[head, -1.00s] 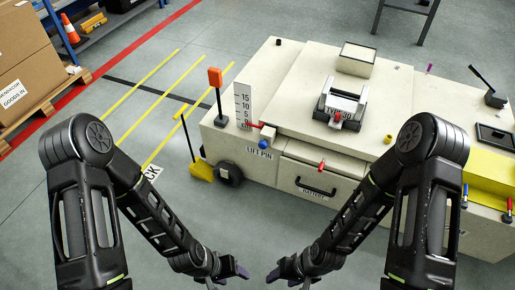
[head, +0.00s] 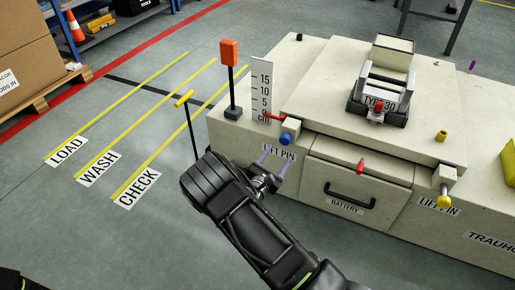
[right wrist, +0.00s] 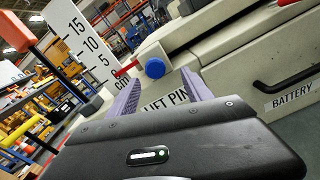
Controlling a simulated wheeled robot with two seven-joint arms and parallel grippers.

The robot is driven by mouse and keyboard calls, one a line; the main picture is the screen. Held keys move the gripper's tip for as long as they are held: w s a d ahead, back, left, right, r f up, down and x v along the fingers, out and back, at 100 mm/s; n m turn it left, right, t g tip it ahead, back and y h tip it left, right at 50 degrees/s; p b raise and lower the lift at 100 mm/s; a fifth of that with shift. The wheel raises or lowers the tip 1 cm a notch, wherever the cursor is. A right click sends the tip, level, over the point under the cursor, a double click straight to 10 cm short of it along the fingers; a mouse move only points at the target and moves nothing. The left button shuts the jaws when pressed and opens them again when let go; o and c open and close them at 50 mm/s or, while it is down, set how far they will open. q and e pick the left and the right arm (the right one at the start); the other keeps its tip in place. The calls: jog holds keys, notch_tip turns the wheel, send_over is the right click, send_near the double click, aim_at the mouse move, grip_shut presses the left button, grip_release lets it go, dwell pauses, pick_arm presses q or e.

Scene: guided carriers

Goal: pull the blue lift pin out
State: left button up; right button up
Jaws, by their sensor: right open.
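The blue lift pin (head: 285,140) shows its round blue knob at the front of a small block on the left corner of the beige carrier, above a LIFT PIN label. It also shows in the right wrist view (right wrist: 155,68), ahead of the gap between my fingers. My right gripper (head: 274,160) is open and empty, its purple fingers just in front of and below the knob, seemingly apart from it. The fingers also show in the right wrist view (right wrist: 160,80), one on each side of the knob's line. My left gripper is out of view.
A red lever (head: 273,118) and a cm scale (head: 261,90) stand close by the blue pin. A red-orange paddle on a post (head: 229,55) is left of them. A yellow lift pin (head: 444,202) and battery drawer handle (head: 350,196) lie right.

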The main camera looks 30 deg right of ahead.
aim_at(284, 141)
jog(key=shift+w+a+r, duration=0.25)
jog(key=shift+w, duration=0.15)
jog(key=shift+d, duration=0.1)
jog(key=b+x, duration=0.2)
jog(key=x, duration=0.5)
jog(key=shift+w+d, duration=0.2)
jog(key=shift+d, duration=0.1)
jog(key=shift+c, duration=0.6)
grip_shut()
dwell(0.5)
